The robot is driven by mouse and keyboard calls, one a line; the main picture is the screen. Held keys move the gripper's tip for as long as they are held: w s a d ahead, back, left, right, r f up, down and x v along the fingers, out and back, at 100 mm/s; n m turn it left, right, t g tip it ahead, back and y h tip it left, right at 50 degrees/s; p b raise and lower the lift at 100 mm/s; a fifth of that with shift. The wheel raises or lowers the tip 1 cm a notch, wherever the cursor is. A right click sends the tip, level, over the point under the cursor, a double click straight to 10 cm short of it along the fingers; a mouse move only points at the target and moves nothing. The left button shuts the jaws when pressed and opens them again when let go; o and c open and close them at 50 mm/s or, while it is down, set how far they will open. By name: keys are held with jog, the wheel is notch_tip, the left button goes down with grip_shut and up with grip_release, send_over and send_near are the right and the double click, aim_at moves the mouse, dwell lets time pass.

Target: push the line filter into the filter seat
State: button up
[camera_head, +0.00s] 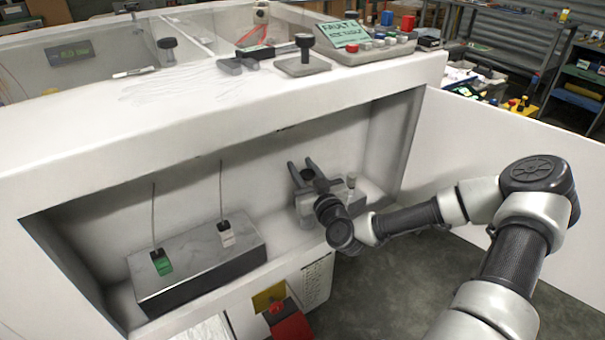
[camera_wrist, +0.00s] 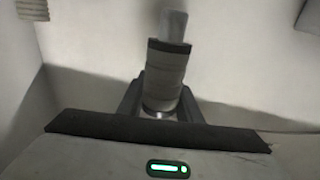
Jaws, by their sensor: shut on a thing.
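My gripper (camera_head: 306,170) is inside the recess of the white cabinet, its two dark fingers pointing at the back wall. In the wrist view the fingers (camera_wrist: 160,92) are closed on either side of a grey cylinder, which I take to be the line filter (camera_wrist: 165,72). It stands out past the fingers, with a dark band near its far end. A paler grey block (camera_wrist: 172,25) lies beyond the band; I cannot tell whether it is part of the filter or of the seat. In the head view the filter is mostly hidden, and I cannot make out the seat clearly.
A grey metal block (camera_head: 197,262) on the recess floor, left of my gripper, carries a green plug (camera_head: 161,262) and a white plug (camera_head: 227,235) with thin wires. The recess's right wall (camera_head: 395,140) is close to my gripper. A control box (camera_head: 365,46) stands on the cabinet top.

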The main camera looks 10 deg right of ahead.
dwell(0.3)
jog(key=shift+f+b, duration=2.45)
jog(key=shift+f, duration=0.4)
jog(key=shift+f+b, duration=0.7)
jog(key=shift+f, duration=0.9)
jog(key=o, duration=1.1)
jog(key=s+d, duration=0.1)
jog(key=s, duration=0.4)
jog(key=s+d+p, duration=0.1)
jog(key=s, duration=0.5)
jog(key=s+d+p, duration=0.1)
jog(key=s, duration=0.5)
jog(key=shift+s+d+f, duration=0.1)
jog(key=shift+d, duration=0.1)
